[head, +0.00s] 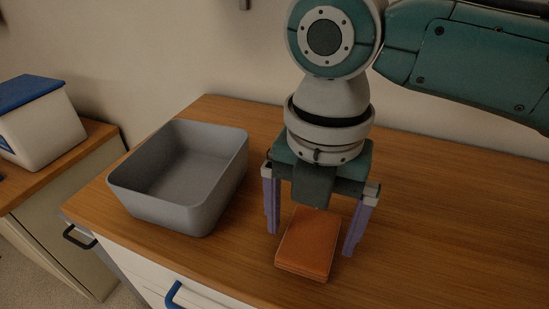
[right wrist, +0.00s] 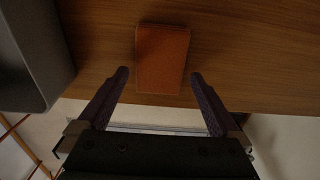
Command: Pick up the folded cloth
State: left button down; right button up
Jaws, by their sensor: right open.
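The folded cloth (head: 308,244) is an orange, flat rectangular bundle lying on the wooden counter top. It also shows in the right wrist view (right wrist: 162,58), ahead of and between the fingertips. My right gripper (head: 313,244) points down with its two purple fingers spread, one on each side of the cloth in the head view. The right wrist view shows the fingers (right wrist: 160,74) open with nothing between them but counter and the cloth's near end. I cannot tell the exact height of the fingertips above the counter. My left gripper is not in view.
An empty grey open bin (head: 180,214) stands on the counter (head: 430,240) left of the cloth; its wall also shows in the wrist view (right wrist: 34,50). A white box with a blue lid (head: 36,122) sits on another surface at far left. The counter's right side is clear.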

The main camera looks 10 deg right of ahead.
aim_at(309, 241)
notch_tip(309, 241, down, 2)
jog(key=shift+f, duration=0.1)
jog(key=c, duration=1.2)
jog(key=shift+o, duration=0.2)
notch_tip(309, 241, up, 20)
jog(key=p, duration=0.3)
jog(key=o, duration=0.8)
jog(key=c, duration=0.6)
